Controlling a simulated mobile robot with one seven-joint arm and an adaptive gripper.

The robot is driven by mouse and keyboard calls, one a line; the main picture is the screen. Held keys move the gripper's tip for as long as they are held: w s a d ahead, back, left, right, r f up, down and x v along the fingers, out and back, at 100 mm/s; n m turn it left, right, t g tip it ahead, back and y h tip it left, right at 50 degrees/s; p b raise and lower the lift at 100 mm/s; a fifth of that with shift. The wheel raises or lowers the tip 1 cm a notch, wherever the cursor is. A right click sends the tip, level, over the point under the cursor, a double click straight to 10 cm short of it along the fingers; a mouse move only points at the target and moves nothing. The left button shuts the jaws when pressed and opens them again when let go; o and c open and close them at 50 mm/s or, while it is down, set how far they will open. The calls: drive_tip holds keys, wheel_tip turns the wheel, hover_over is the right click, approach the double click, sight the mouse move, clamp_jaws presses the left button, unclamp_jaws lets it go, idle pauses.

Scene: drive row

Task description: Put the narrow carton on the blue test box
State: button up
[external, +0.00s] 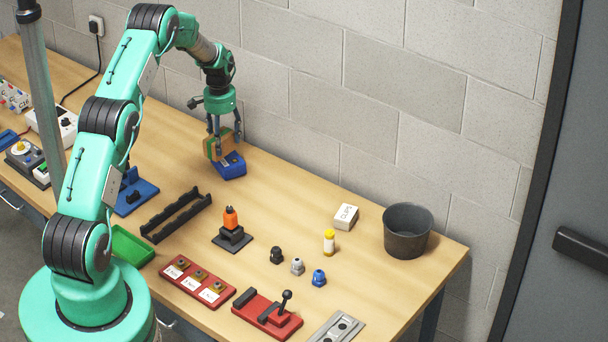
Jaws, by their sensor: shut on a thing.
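My gripper points down near the wall and is shut on the carton. The blue test box (229,168) is on the table, just below and slightly right of the carton in the picture. The carton overlaps the upper left of the blue box in this view. I cannot tell whether the two touch or whether the carton is behind it or above it. The fingers partly hide the carton.
A black rail (177,216) and a blue stand (134,193) are nearer my base. The wall runs close behind.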

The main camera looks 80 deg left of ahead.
sight(223, 148)
drive_tip(key=shift+f, duration=0.1)
drive_tip(key=shift+f+p, duration=0.35)
drive_tip(key=shift+f, duration=1.25)
drive_tip(key=shift+f, duration=0.15)
drive_tip(key=o, duration=1.3)
drive_tip(key=shift+o, duration=0.2)
wheel_tip(223, 148, up, 12)
drive_tip(key=shift+r+b, duration=0.15)
drive_tip(key=shift+b, duration=0.6)
